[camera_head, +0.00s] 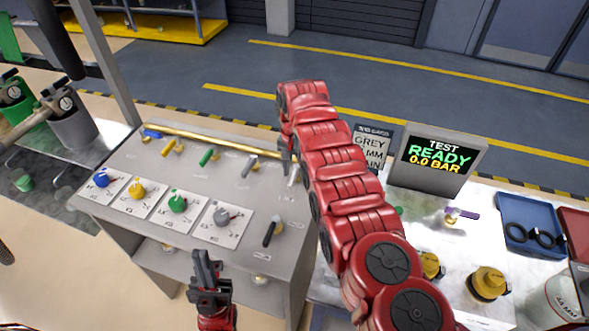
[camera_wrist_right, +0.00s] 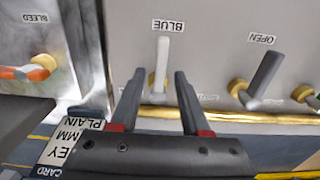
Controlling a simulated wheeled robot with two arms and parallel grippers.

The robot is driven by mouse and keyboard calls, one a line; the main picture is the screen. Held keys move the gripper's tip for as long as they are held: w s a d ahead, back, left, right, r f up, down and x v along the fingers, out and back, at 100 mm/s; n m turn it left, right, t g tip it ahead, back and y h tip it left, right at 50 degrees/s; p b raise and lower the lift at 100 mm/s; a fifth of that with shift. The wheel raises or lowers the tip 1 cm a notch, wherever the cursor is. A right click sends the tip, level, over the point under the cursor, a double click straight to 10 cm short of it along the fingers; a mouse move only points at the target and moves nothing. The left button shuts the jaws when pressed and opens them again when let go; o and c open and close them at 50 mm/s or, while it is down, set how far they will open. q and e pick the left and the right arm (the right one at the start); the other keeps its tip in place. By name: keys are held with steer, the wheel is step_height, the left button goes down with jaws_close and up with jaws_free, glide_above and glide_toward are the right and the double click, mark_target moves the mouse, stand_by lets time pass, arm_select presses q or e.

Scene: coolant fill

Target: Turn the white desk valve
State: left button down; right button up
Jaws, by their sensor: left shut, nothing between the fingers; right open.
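The white desk valve shows in the right wrist view as a pale upright lever (camera_wrist_right: 161,62) on the grey desk, by a label reading BLUE. It also shows in the head view (camera_head: 293,176), partly hidden by my right arm. My right gripper (camera_wrist_right: 159,76) is open, with one dark finger on each side of the lever in the picture. I see no contact, and cannot tell the height of the fingers above it. In the head view the right gripper (camera_head: 287,160) is at the brass pipe. My left gripper (camera_head: 207,262) is shut and empty before the desk's front edge.
The grey lever (camera_wrist_right: 263,76) labelled OPEN stands beside the white one. Green (camera_head: 206,157), yellow and blue levers follow along the brass pipe (camera_head: 215,140). A black-handled lever (camera_head: 270,233) and several coloured knobs are nearer. A display (camera_head: 438,158) reads READY, 0.0 BAR.

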steer(key=shift+c, duration=0.2)
jaws_close()
stand_by(1.3)
